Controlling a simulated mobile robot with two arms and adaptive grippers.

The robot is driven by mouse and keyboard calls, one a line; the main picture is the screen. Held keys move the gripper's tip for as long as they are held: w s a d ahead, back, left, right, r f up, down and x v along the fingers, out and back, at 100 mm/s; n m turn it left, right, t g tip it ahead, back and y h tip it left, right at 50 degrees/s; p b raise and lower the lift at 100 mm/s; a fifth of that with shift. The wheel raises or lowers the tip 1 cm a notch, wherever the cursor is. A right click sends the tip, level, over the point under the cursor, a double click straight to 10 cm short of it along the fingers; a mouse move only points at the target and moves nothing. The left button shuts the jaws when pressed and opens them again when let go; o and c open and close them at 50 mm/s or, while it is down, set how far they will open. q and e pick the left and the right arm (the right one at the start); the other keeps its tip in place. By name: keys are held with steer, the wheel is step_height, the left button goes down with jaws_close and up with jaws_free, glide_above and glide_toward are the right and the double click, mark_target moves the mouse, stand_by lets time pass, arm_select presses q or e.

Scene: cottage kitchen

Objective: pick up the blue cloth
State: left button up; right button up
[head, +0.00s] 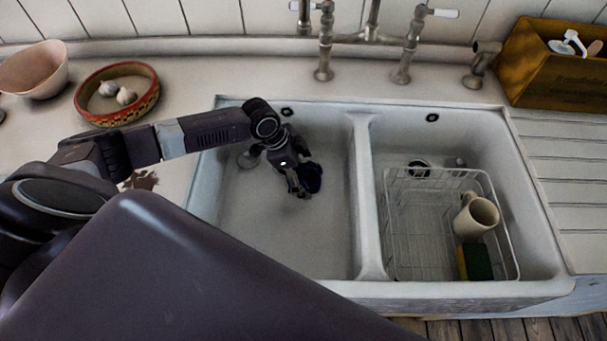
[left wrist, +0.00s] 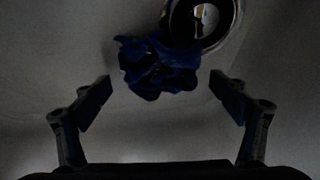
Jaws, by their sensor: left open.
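The blue cloth (head: 312,178) is a crumpled dark blue bundle in the left basin of the white double sink. In the left wrist view the cloth (left wrist: 158,68) lies ahead of the fingertips, between their lines and next to a round metal drain (left wrist: 203,18). My left gripper (head: 298,190) reaches down into the left basin, right beside the cloth, and partly covers it. In the left wrist view my left gripper (left wrist: 160,90) has its two fingers wide apart with nothing between the pads. My right gripper is in neither view.
The sink divider (head: 366,200) stands right of my left gripper. The right basin holds a wire rack (head: 420,235) with a cream mug (head: 476,217) and a sponge (head: 476,262). Taps (head: 375,45) rise behind. A bowl with garlic (head: 117,92) stands left. The left basin's front is clear.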

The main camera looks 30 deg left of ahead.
arm_select(q)
steer(key=c, duration=0.9)
step_height(320, 180, up, 20)
steer(key=shift+r+b, duration=0.1)
steer(key=shift+b, duration=0.25)
step_height(320, 180, up, 5)
steer(key=p, duration=0.6)
glide_above(306, 174)
stand_by(0.4)
